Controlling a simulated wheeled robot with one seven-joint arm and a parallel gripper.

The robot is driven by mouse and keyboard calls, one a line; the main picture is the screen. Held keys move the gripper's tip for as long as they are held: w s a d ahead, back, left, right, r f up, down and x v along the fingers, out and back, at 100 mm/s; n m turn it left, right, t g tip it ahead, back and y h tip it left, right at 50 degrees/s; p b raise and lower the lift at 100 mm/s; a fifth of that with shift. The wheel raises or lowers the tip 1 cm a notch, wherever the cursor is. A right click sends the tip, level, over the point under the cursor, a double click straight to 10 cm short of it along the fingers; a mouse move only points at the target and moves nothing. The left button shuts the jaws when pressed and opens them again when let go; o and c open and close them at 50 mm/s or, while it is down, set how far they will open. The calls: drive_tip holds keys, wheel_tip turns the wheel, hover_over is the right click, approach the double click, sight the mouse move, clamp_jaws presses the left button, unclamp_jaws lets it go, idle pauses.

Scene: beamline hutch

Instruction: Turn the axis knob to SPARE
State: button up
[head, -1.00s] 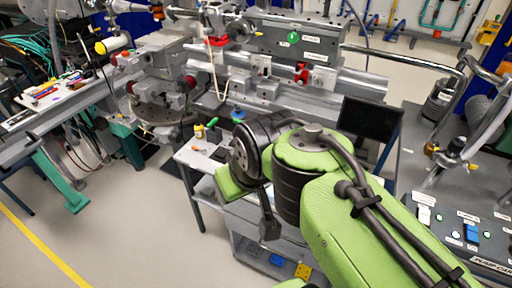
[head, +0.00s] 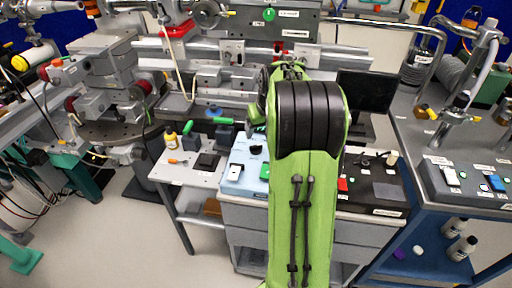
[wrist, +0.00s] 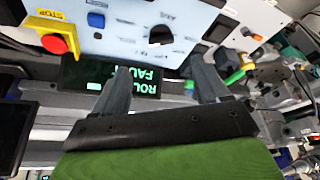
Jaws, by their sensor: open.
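A black knob (wrist: 160,36) sits on a pale blue panel (wrist: 118,32), near the top middle of the wrist view. Small labels surround it, too blurred to read, so I cannot tell its setting. In the head view, the panel (head: 250,187) lies on the bench left of my arm, and a dark knob (head: 256,149) shows near its back edge. My gripper (wrist: 158,68) is open, its two fingers apart with nothing between them. In the wrist view the knob appears just beyond and between the fingertips. My arm hides the gripper in the head view.
The panel carries a red STOP button on yellow (wrist: 56,36) and a blue button (wrist: 96,19). A dark display with green text (wrist: 145,80) shows beyond the fingers. A monitor (head: 366,92) and a control box (head: 468,184) stand right of my arm.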

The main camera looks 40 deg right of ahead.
sight(255, 146)
drive_tip(key=b+x, duration=0.2)
drive_tip(key=x, duration=0.8)
drive_tip(key=shift+f+b, duration=0.2)
drive_tip(key=shift+b, duration=0.1)
drive_tip(key=c, duration=1.1)
drive_tip(key=shift+o, duration=0.2)
drive_tip(key=shift+a, duration=0.1)
drive_tip(key=m, duration=0.1)
drive_tip(key=m+h+p, duration=0.1)
drive_tip(key=m, duration=0.1)
drive_tip(key=shift+w+a+r+m+g, duration=0.1)
drive_tip(key=shift+w+a+m+g, duration=0.05)
drive_tip(key=shift+m+g, duration=0.2)
drive_tip(key=shift+w+a+m+g+h+p, duration=0.1)
drive_tip(key=shift+m+g+h+p, duration=0.35)
drive_tip(key=shift+m, duration=0.65)
drive_tip(key=shift+w+m+g+h+p, duration=0.15)
drive_tip(key=shift+m+p, duration=0.35)
drive_tip(key=shift+m, duration=0.55)
